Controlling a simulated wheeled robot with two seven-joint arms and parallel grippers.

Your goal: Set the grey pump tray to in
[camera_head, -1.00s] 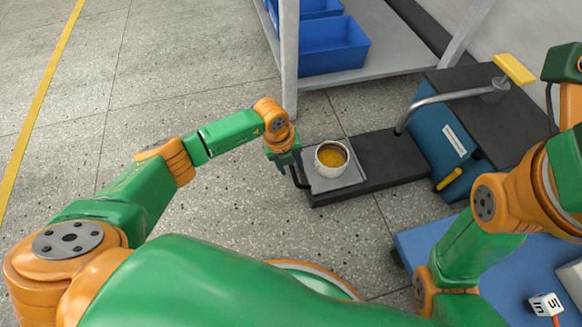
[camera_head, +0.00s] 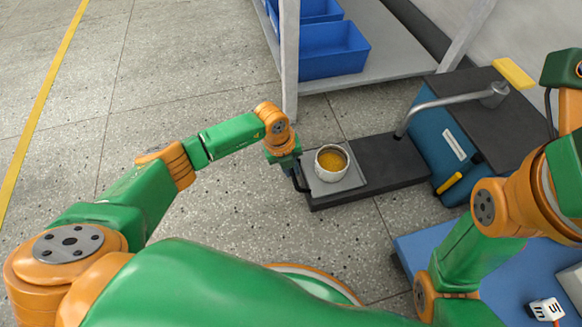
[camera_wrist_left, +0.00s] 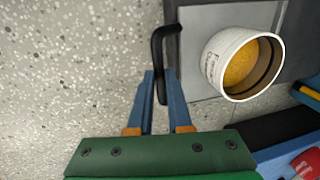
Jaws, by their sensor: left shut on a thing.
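The grey pump tray (camera_head: 323,187) lies at the left end of a long black base (camera_head: 385,165) that runs out from the blue pump unit (camera_head: 450,145). A white pot (camera_head: 332,161) with yellow-orange contents stands upright on it. A black bent handle (camera_wrist_left: 157,40) sticks out at the tray's outer left end. My left gripper (camera_head: 293,170) is at this handle. In the left wrist view its blue fingers (camera_wrist_left: 161,95) stand on either side of the handle's free arm and are shut on it. My right gripper is out of view; only my right arm shows.
A metal spout (camera_head: 455,97) arches over the base from the pump. A shelf (camera_head: 375,72) with blue bins (camera_head: 335,47) stands behind. Open floor lies left of the tray.

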